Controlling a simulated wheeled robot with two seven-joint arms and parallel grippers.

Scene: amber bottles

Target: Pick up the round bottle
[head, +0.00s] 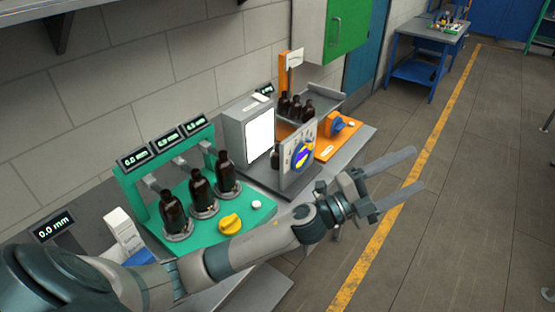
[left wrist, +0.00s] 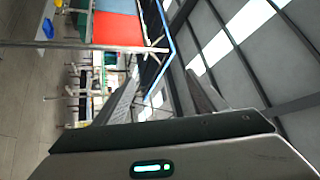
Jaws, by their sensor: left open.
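Three dark amber bottles (head: 201,194) stand upright in a row on the green fixture (head: 262,215). Several smaller-looking amber bottles (head: 296,107) stand farther back at the orange station. Another amber bottle (head: 275,157) is partly hidden behind a panel with a blue dial. I cannot tell for sure which one is the round bottle. My left gripper (head: 419,168) is open and empty, right of the bench and over the floor, apart from all bottles. Its fingers also show in the left wrist view (left wrist: 160,95), with no bottle between them. My right gripper is not in view.
The green fixture has digital displays (head: 164,141) above its bottles and a yellow knob (head: 230,223). A grey box with a white screen (head: 260,136) stands behind it. An orange post (head: 285,75) rises at the back.

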